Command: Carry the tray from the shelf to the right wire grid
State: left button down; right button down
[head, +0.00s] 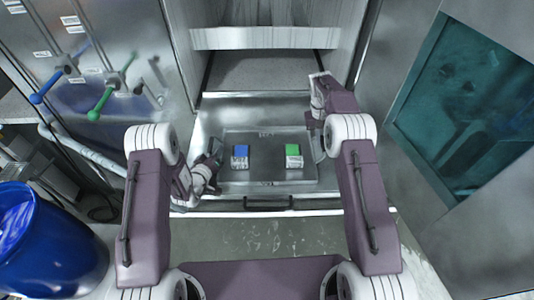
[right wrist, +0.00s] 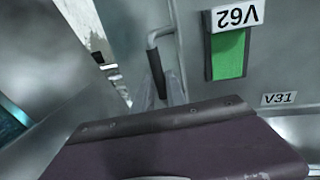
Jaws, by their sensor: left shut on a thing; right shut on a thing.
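The grey metal tray (head: 267,165) is in the middle of the head view, over a metal surface. A blue-topped piece (head: 240,151) and a green-topped piece (head: 292,150) with white labels are on it. My left gripper (head: 215,160) is shut at the tray's left side. My right gripper (head: 317,143) is shut at its right side. In the right wrist view, my right fingers (right wrist: 172,92) are at the tray's bent handle (right wrist: 157,66), beside the green piece (right wrist: 228,56) marked V62. I cannot tell whether the tray is lifted. No wire grid is clearly identifiable.
A metal recess with side walls (head: 265,75) lies behind the tray. A drawer-like front with a dark handle (head: 268,203) is below it. Blue (head: 55,83) and green (head: 110,90) valve levers and a blue barrel (head: 45,250) are at left. A teal window (head: 460,105) is at right.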

pick_arm(q)
jog(key=shift+a+r, duration=0.1)
pick_arm(e)
jog(key=shift+d+r, duration=0.1)
jog(key=shift+d, duration=0.05)
